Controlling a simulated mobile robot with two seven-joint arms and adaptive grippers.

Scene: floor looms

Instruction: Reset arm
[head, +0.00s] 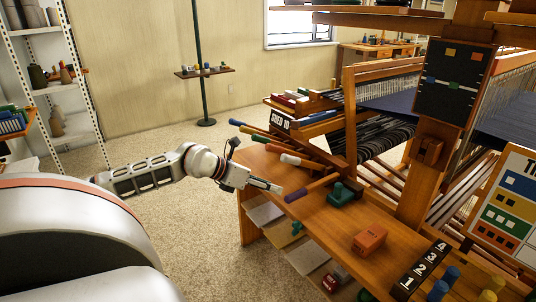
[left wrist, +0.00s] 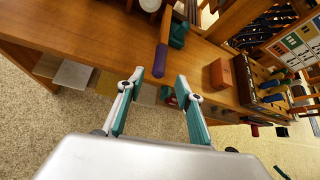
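My left arm reaches in from the left in the head view. My left gripper (head: 270,187) is at the near edge of the loom's wooden bench (head: 318,215), close to the tip of a purple-ended lever (head: 310,187). In the left wrist view its two teal-padded fingers (left wrist: 161,88) stand apart with nothing between them. The purple lever end (left wrist: 161,60) shows just beyond the fingertips there; I cannot tell whether they touch. My right gripper is in neither view.
A green block (head: 341,194) and an orange block (head: 369,238) sit on the bench. Several coloured levers, including an orange one (head: 254,134), project near a "SHED 10" sign (head: 281,120). Shelves with papers (head: 264,213) lie below. Carpet (head: 213,235) is clear in front.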

